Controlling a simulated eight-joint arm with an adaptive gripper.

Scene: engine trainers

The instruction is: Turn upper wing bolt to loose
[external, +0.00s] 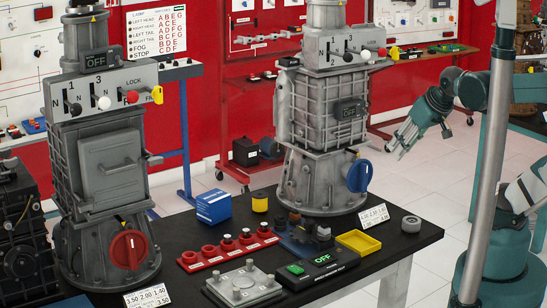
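My gripper (398,147) hangs in the air at the right, beyond the table's right side, pointing down and left. Its fingers look apart, with nothing between them. It is clear of both trainers. Two grey gearbox-like trainers stand on the table: the left trainer (112,165) has a red knob (129,250) low on its front, and the right trainer (322,110) has a blue knob (359,176) low on its right. I cannot pick out which part is the upper wing bolt; its turn position is not readable at this size.
The black table (405,238) also holds a red tray of round parts (215,252), a yellow tray (358,243), a metal plate with pegs (243,287), a switch box (318,268) and a blue box (214,206). A grey pole (488,150) stands at the right. Open floor lies beyond the table.

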